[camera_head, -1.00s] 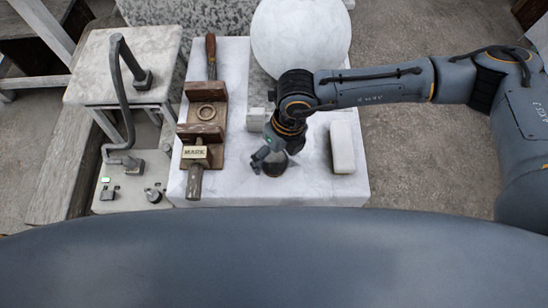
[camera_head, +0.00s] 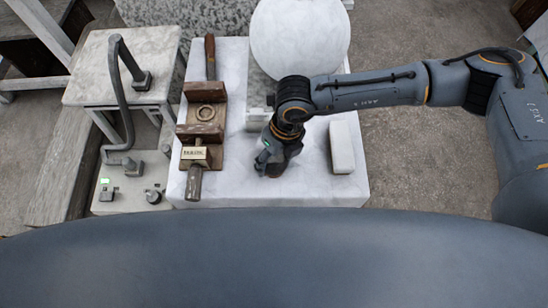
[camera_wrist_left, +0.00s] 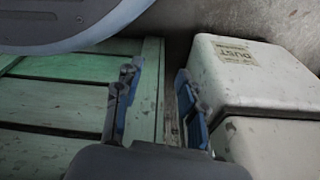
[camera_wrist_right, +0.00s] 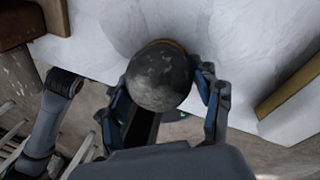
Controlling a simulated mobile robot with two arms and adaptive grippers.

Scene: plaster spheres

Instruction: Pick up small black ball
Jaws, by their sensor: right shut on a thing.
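The small black ball (camera_wrist_right: 158,76) is dark grey and mottled, and sits between the fingers of my right gripper (camera_wrist_right: 163,92) in the right wrist view. The fingers are closed on its two sides. A thin brown edge shows just behind the ball; I cannot tell whether the ball still touches it. In the head view my right gripper (camera_head: 266,166) points down over the front middle of the white block (camera_head: 235,188) and hides the ball. My left gripper (camera_wrist_left: 154,80) is open and empty in the left wrist view, and is out of the head view.
A wooden rack (camera_head: 203,112) with a ring and a mallet (camera_head: 195,166) lie left of my right gripper. A white bar (camera_head: 342,147) lies right of it. A large white sphere (camera_head: 300,38) stands behind. Green slats (camera_wrist_left: 60,105) and a pale bin (camera_wrist_left: 255,85) flank my left gripper.

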